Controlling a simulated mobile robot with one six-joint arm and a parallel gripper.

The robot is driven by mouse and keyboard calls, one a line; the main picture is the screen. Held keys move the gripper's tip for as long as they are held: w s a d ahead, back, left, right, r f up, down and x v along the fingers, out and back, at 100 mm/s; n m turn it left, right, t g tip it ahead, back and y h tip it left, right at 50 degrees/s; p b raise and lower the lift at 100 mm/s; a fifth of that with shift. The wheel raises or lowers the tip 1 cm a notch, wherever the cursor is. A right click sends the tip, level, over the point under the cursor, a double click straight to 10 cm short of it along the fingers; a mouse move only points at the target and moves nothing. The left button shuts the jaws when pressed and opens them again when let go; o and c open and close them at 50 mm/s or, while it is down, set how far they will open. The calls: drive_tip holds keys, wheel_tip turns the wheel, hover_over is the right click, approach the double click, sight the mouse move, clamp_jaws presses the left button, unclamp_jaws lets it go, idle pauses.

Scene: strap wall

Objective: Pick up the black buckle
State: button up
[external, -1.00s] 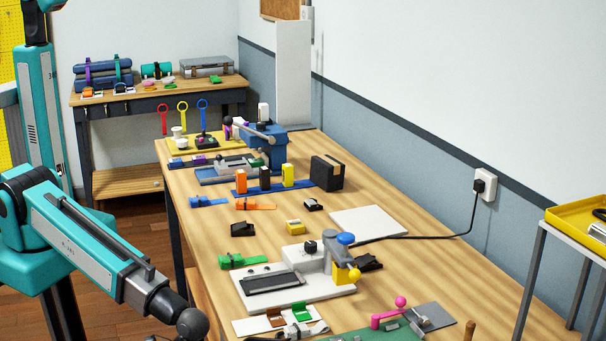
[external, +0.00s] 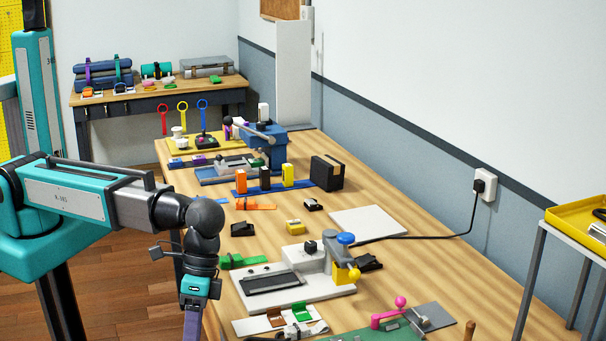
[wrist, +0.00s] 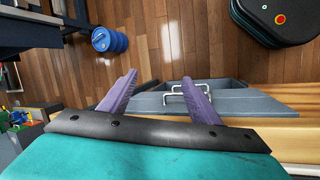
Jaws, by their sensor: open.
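Several small black pieces lie on the workbench in the external view: a dark one (external: 242,229) left of centre, a smaller one (external: 313,205) with a pale spot further back, and another (external: 368,262) right of the white-based fixture. I cannot tell for sure which is the black buckle. My gripper (wrist: 160,80) is open and empty, its two purple fingers apart over the floor in the wrist view. In the external view it hangs down beside the bench's left edge, away from all the black pieces, with its fingertips cut off by the frame. No buckle shows in the wrist view.
The white-based fixture (external: 293,291) stands near the bench's left edge, with a green strap piece (external: 244,261) behind it. A white plate (external: 368,222) lies to the right. In the wrist view, grey drawers (wrist: 203,100) with handles and a blue barrel (wrist: 109,40) show.

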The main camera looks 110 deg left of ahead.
drive_tip(key=a+r+p, duration=0.2)
drive_tip(key=a+r, duration=0.3)
wheel_tip(320, 180, up, 9)
drive_tip(key=n+y+p, duration=0.1)
drive_tip(key=y+p, duration=0.3)
drive_tip(key=p, duration=0.9)
hover_over(241, 224)
drive_tip(key=shift+d+f, duration=0.1)
drive_tip(key=shift+f+b, duration=2.6)
drive_tip(key=shift+f, duration=1.7)
